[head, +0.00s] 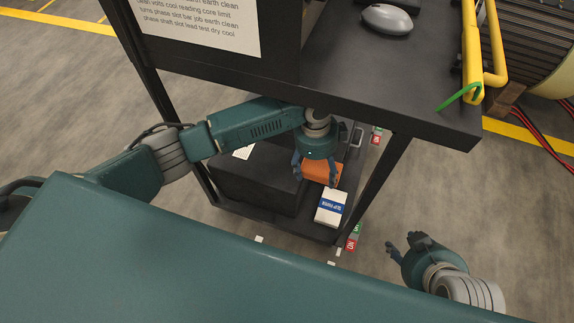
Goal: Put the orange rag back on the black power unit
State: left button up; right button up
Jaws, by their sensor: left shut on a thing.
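The orange rag (322,168) shows at the lower shelf of the cart, between the fingers of my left gripper (315,177). My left gripper reaches down under the cart's top and is shut on the rag; the wrist hides part of it. The black power unit (250,182) appears to be the large dark box on the lower shelf, just left of the rag. I cannot tell whether the rag touches it. My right gripper (401,246) is empty, with its fingers apart, over the floor at the lower right.
A white and blue box (331,208) stands on the lower shelf in front of the rag. The cart's top (400,75) overhangs my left arm and carries a grey mouse (387,19). A dark cart leg (383,185) stands right of the shelf.

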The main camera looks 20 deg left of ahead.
pick_arm(q)
jog(key=b, duration=0.2)
send_over(286, 172)
jog(key=shift+d, duration=0.2)
jog(key=shift+a, duration=0.3)
notch_tip(286, 172, down, 4)
jog(key=shift+r+b, duration=0.25)
jog(key=shift+b, duration=0.35)
pick_arm(e)
jog(key=w+a+r+t+y, duration=0.1)
jog(key=w+a+r+t, duration=0.1)
jog(key=w+r+t, duration=0.2)
jog(key=w+a+r+t+y, duration=0.1)
jog(key=w+a+r+t, duration=0.2)
jog(key=w+r, duration=0.6)
jog(key=shift+w+r+t+y, duration=0.3)
jog(key=shift+r+t+y, duration=0.15)
jog(key=shift+t, duration=0.65)
pick_arm(q)
jog(key=shift+f, duration=0.1)
jog(key=o, duration=1)
jog(key=shift+o, duration=0.2)
pick_arm(e)
jog(key=shift+f+h, duration=0.15)
jog(key=shift+h, duration=0.1)
